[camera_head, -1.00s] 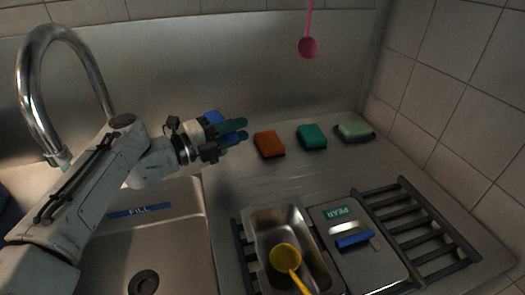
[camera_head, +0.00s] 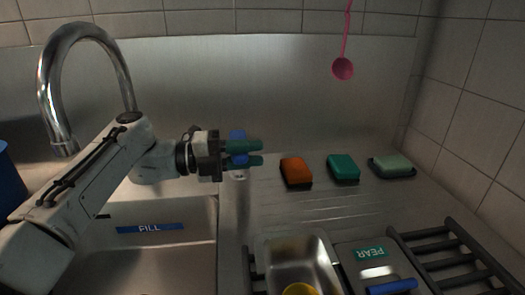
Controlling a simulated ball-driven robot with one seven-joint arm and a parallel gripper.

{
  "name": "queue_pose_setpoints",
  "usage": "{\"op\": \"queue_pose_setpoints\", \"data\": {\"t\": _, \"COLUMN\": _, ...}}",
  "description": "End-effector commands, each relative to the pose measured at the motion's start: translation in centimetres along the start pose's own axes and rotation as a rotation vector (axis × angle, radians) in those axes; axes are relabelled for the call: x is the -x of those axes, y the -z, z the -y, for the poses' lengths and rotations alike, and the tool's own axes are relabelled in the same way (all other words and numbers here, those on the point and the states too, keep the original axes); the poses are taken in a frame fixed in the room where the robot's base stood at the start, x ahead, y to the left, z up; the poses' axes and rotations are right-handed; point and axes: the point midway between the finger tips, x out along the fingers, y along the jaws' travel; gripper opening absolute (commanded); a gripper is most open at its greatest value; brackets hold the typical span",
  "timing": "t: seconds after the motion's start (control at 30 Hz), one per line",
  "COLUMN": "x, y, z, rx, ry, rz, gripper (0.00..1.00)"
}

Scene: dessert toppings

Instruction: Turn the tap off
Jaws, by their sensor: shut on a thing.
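The tap's chrome gooseneck spout (camera_head: 50,95) arches at the left above the sink (camera_head: 190,245). No water stream shows below its mouth. My gripper (camera_head: 255,152) is right of the spout, over the counter behind the sink's right edge. Its teal fingers are shut on a blue piece, which looks like the tap's handle (camera_head: 237,134). The fingers hide much of this piece, and a small metal part shows just below them. Which way the handle is turned cannot be told.
An orange sponge (camera_head: 296,170), a teal sponge (camera_head: 343,167) and a green soap (camera_head: 393,165) lie right of my gripper. A metal tub (camera_head: 300,252), a lidded tub (camera_head: 350,265) and a black rack (camera_head: 455,262) stand in front.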

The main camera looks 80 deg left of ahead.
Motion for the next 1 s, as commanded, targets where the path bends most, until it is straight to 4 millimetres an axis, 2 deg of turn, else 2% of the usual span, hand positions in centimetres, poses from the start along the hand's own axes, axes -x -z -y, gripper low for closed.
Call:
{"op": "queue_pose_setpoints", "data": {"t": 0.2, "x": 0.77, "y": 0.31, "z": -0.37, "rx": 0.003, "ry": -0.003, "rz": -0.009, "gripper": 0.0}}
{"op": "queue_pose_setpoints", "data": {"t": 0.57, "x": 0.83, "y": 0.36, "z": -0.41, "rx": 0.003, "ry": -0.004, "rz": -0.011, "gripper": 0.0}}
{"op": "queue_pose_setpoints", "data": {"t": 0.6, "x": 0.82, "y": 0.36, "z": -0.41, "rx": 0.003, "ry": -0.004, "rz": -0.011, "gripper": 0.27}}
{"op": "queue_pose_setpoints", "data": {"t": 0.8, "x": 0.81, "y": 0.31, "z": -0.27, "rx": 0.002, "ry": -0.003, "rz": -0.009, "gripper": 0.46}}
{"op": "queue_pose_setpoints", "data": {"t": 1.0, "x": 0.81, "y": 0.28, "z": -0.14, "rx": 0.001, "ry": -0.001, "rz": -0.008, "gripper": 0.47}}
